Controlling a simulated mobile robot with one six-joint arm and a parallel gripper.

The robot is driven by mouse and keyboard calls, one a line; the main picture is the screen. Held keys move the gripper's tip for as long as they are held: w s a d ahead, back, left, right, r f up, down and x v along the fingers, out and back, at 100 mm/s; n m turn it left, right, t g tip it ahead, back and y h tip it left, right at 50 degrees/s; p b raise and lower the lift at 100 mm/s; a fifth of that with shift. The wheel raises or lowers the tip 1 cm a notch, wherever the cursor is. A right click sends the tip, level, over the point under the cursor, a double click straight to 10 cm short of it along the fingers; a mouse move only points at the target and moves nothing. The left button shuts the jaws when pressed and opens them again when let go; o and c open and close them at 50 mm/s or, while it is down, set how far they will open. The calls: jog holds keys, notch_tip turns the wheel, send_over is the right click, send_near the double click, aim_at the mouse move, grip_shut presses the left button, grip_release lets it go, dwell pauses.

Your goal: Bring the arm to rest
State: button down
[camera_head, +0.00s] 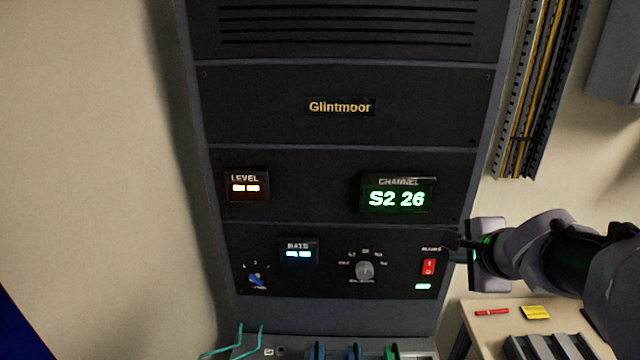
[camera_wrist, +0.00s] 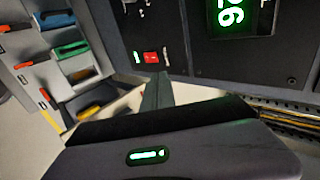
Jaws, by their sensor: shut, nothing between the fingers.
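My gripper (camera_head: 452,241) is at the right edge of the dark rack in the head view, beside the red rocker switch. It is shut and empty, and its narrow fingers also show in the wrist view (camera_wrist: 158,88), pointing toward the rack panel. My arm reaches in from the right edge of the head view. The red switch (camera_head: 429,267) has a lit green lamp (camera_head: 423,287) below it. I cannot tell whether the fingertips touch the panel.
The Glintmoor rack (camera_head: 345,135) carries a green CHANNEL display (camera_head: 397,199) reading "S2 26", a LEVEL display (camera_head: 246,188), a grey knob (camera_head: 365,271) and a blue knob (camera_head: 256,280).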

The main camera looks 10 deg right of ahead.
jog(key=s+a+f+n+g+y+b, duration=0.1)
jog(key=s+a+f+n+b, duration=0.25)
jog(key=a, duration=0.45)
jog(key=s+a+f+n+y+b, duration=0.2)
jog(key=s+a+f+n+b, duration=0.15)
jog(key=a, duration=0.35)
jog(key=s+a+f+n+g+y+b, duration=0.1)
jog(key=s+a+f+n+b, duration=0.1)
jog(key=a+f+n+b, duration=0.45)
jog(key=s+a+f+n+g+b, duration=0.1)
jog(key=s+a+f+n, duration=0.2)
jog(key=s, duration=0.4)
jog(key=shift+s+a+f+g, duration=0.3)
jog(key=shift+s+a, duration=0.1)
jog(key=shift+a, duration=0.3)
